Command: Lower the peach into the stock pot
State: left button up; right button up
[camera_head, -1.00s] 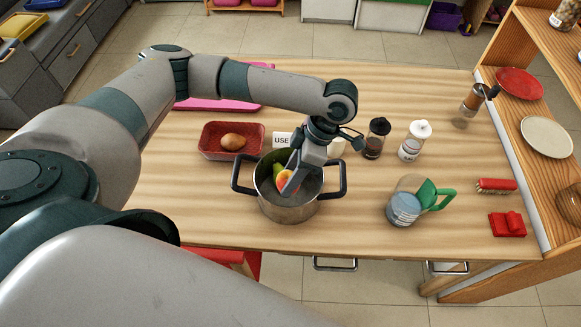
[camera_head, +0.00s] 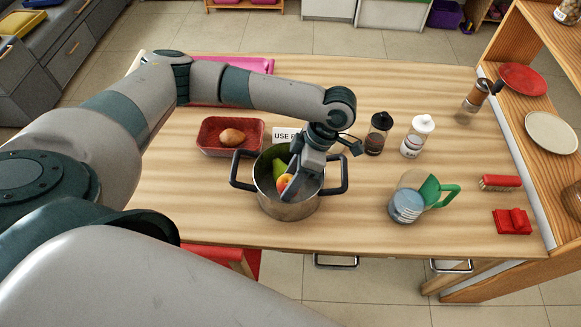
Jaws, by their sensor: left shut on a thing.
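The stock pot (camera_head: 288,212) is a steel pot with two dark handles, standing near the front middle of the wooden table. The peach (camera_head: 285,184) is orange-yellow and shows inside the pot's opening. My left gripper (camera_head: 288,187) reaches down into the pot from above and is shut on the peach. The fingers hide part of the peach, and I cannot tell whether it touches the pot's bottom. My right gripper is not in view.
A red tray (camera_head: 207,149) with a brown potato-like item (camera_head: 232,137) is left of the pot, and a white sign (camera_head: 285,136) stands behind it. Two shakers (camera_head: 378,134) and a jug (camera_head: 407,205) with a green handle stand to the right. A shelf (camera_head: 520,130) borders the right edge.

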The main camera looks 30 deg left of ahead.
pick_arm(q)
jog(key=shift+f, duration=0.65)
jog(key=shift+f+b, duration=1.15)
dwell(1.3)
